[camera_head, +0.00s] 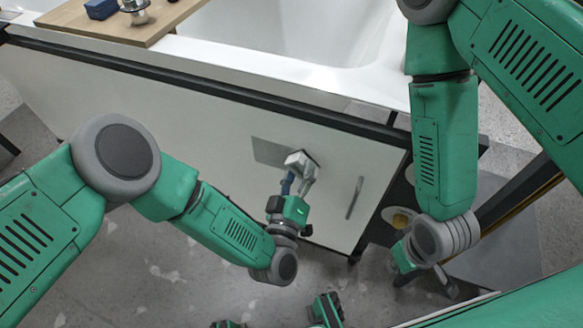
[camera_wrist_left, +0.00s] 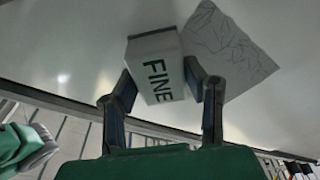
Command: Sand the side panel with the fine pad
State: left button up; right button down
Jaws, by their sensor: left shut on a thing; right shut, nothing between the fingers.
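The side panel (camera_head: 215,140) is the wide white face below the tub rim in the head view; it also fills much of the left wrist view (camera_wrist_left: 60,50). My left gripper (camera_head: 298,182) is shut on the fine pad (camera_head: 299,160), a pale block at the panel. In the left wrist view the pad (camera_wrist_left: 157,68) is marked "FINE" and sits between both fingers. I cannot tell whether it touches the panel. A grey patch (camera_head: 268,152) lies beside the pad; the wrist view shows thin scratch-like lines on the patch (camera_wrist_left: 228,50). My right gripper (camera_head: 425,280) is shut and empty, low right of the panel.
A wooden board (camera_head: 80,22) lies across the tub (camera_head: 270,35) at top left, with a blue block (camera_head: 101,8) and a metal item (camera_head: 136,10) on it. A grey slim bar or slot (camera_head: 354,197) shows on the panel's right part. A yellowish round thing (camera_head: 402,219) is near my right arm.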

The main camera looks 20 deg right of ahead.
pick_arm(q)
jog(key=shift+s+d+r, duration=0.1)
jog(key=shift+s+d, duration=0.05)
jog(key=shift+p+v, duration=0.75)
jog(key=shift+v, duration=0.25)
jog(key=shift+s+a+r+p, duration=0.1)
jog(key=shift+s+a+p, duration=0.55)
jog(key=shift+s+a, duration=0.7)
jog(key=shift+s+d, duration=0.1)
jog(key=shift+s, duration=0.05)
jog(key=p+v, duration=0.1)
jog(key=v, duration=0.2)
jog(key=shift+r, duration=0.15)
